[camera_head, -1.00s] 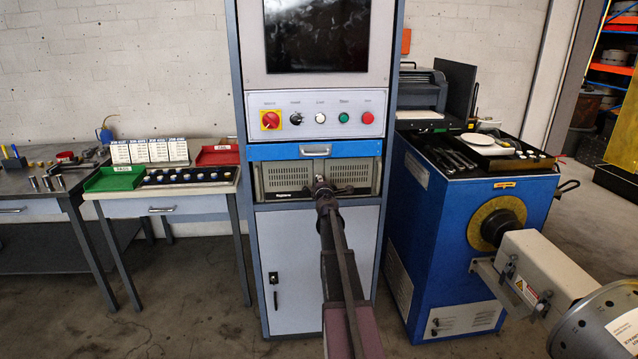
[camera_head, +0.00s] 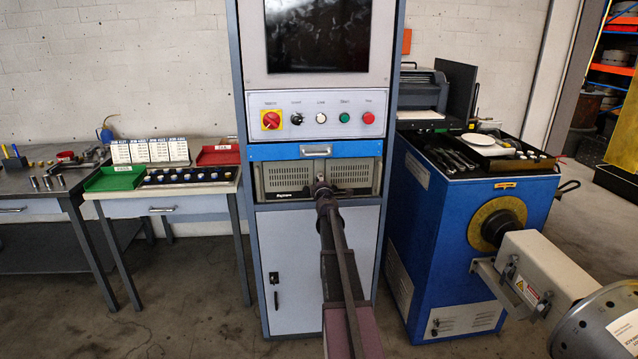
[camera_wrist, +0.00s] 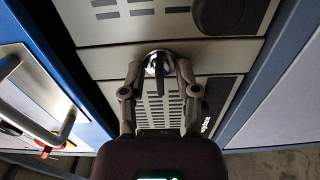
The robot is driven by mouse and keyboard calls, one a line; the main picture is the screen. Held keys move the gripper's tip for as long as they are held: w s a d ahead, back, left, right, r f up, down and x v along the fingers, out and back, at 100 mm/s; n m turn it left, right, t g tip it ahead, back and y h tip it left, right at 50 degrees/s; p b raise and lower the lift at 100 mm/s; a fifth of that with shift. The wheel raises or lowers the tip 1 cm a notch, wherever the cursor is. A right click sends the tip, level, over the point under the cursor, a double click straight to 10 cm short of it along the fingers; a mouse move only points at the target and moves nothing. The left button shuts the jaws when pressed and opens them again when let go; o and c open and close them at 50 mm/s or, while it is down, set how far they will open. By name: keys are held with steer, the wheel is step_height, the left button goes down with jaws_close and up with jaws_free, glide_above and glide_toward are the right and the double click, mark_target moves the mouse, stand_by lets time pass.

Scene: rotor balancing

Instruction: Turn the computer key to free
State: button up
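The computer (camera_head: 280,178) is a beige unit with vent slots in the cabinet, below the blue drawer. In the wrist view its front panel (camera_wrist: 220,88) fills the middle. A round silver key lock (camera_wrist: 150,63) sits on that panel with a dark key (camera_wrist: 159,75) standing out of it. My gripper (camera_wrist: 158,70) is at the lock, one finger on each side of the key. The fingers look apart, with gaps between them and the key. In the head view my gripper (camera_head: 321,184) is in front of the computer and hides the key.
A control panel (camera_head: 318,118) with a red-yellow switch and buttons is above. The blue drawer (camera_head: 270,152) with its metal handle (camera_head: 316,151) is just over the computer. The blue balancing machine (camera_head: 410,230) stands close on the right, and a parts table (camera_head: 205,188) on the left.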

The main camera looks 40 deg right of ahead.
steer(key=shift+s, duration=0.2)
steer(key=v, duration=1.2)
steer(key=shift+w, duration=0.15)
stand_by(0.5)
steer(key=s+a+f+m+g+y, duration=0.1)
steer(key=s+a+f+m+g, duration=0.3)
steer(key=a, duration=0.5)
steer(key=s+a+f+m+g+y, duration=0.1)
steer(key=s+a+f+m+g, duration=0.25)
steer(key=a, duration=0.55)
steer(key=s+a+f+m+g+y, duration=0.1)
steer(key=a+f+m+g, duration=0.2)
steer(key=a+f+m, duration=0.35)
steer(key=s+a+f+n+g+y, duration=0.1)
steer(key=s+a+f+g+y, duration=0.1)
steer(key=s+a, duration=0.35)
steer(key=s+a+f+n+g+y, duration=0.1)
steer(key=s+a+y, duration=0.1)
steer(key=a, duration=0.7)
steer(key=s+a+f+g+y, duration=0.2)
steer(key=s+a, duration=0.2)
steer(key=a, duration=0.3)
step_height(320, 180, up, 16)
steer(key=p, duration=1.6)
steer(key=shift+s+a+r, duration=0.15)
steer(key=shift+s, duration=0.1)
